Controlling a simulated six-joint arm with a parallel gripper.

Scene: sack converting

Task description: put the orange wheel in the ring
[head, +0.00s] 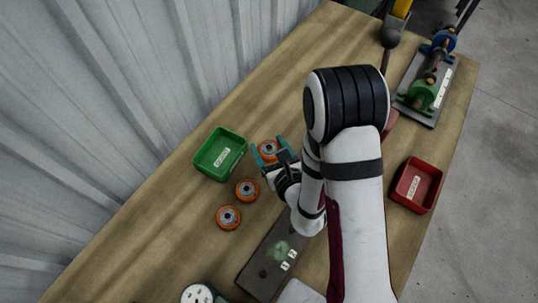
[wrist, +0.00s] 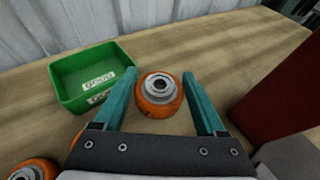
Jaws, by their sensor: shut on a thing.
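An orange wheel with a grey metal hub (head: 268,151) is between the teal fingers of my gripper (head: 267,146), just right of the green bin. In the wrist view the same wheel (wrist: 158,91) sits between the fingertips, hub facing up. Whether the wheel touches the table I cannot tell. Two more orange wheels, one nearer (head: 247,190) and one farther left (head: 228,217), lie flat on the table. I cannot make out a ring in either view; my arm hides part of the table.
A green labelled bin (head: 206,168) stands left of my gripper, a red bin (head: 431,207) at right. A dark plate (head: 254,275) with white labels lies at the front. A green and blue machine (head: 421,95) stands at the back right. A corrugated wall (head: 110,90) borders the wooden table.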

